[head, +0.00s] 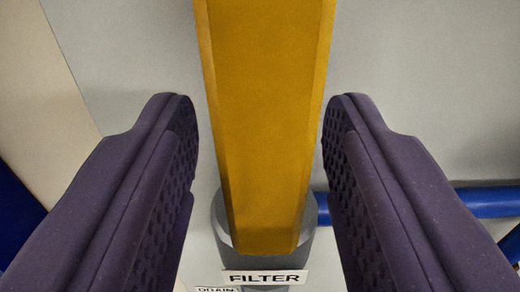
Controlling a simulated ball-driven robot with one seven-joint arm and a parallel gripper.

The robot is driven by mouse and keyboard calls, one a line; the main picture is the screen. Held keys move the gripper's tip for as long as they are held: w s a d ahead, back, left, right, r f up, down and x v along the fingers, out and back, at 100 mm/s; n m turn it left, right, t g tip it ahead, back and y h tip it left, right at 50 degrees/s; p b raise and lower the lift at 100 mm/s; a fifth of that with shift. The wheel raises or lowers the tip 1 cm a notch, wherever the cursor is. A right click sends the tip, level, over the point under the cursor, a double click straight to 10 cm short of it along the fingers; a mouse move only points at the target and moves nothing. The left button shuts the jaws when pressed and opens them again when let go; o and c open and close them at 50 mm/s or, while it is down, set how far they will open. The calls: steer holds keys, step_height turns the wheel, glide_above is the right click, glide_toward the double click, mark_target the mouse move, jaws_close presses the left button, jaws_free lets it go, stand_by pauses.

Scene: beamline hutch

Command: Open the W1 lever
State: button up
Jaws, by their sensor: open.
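A broad yellow lever (265,90) fills the middle of the view. It runs from the top edge down to a grey round hub (308,232), which shows behind its lower end. My gripper (260,112) is open, with one dark ridged finger on each side of the lever. A gap shows between the lever and each finger, narrower on the right. The lever's upper end is out of view. A white label (264,277) reading FILTER sits just below the hub. No W1 marking shows.
A blue pipe (485,201) runs along the right behind my finger, and another blue piece (14,212) shows at the left edge. A second white label (216,289) is cut off at the bottom. Behind is a plain grey surface (430,70).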

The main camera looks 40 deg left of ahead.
mark_target(266, 205)
steer(key=v, duration=0.6)
steer(key=shift+s+d, duration=0.1)
steer(key=shift+s, duration=0.05)
steer(key=w+d+r+m+t+h+b, duration=0.25)
steer(key=d+r+h, duration=0.3)
steer(key=d, duration=0.35)
steer(key=s+d+r+m+g+h+b, duration=0.1)
steer(key=s+d+r+m+h+b, duration=0.1)
steer(key=s+d+r, duration=0.2)
steer(key=s+d+r+m+g+h+b, duration=0.1)
steer(key=s+d+r+m+h+b, duration=0.1)
steer(key=d+r, duration=0.5)
steer(key=s+d+b, duration=0.1)
steer(key=s+d, duration=0.1)
steer(key=d, duration=0.1)
steer(key=shift+s+r+b, duration=0.2)
steer(key=shift+b, duration=0.15)
steer(key=shift+d+h, duration=0.15)
steer(key=shift+h, duration=0.1)
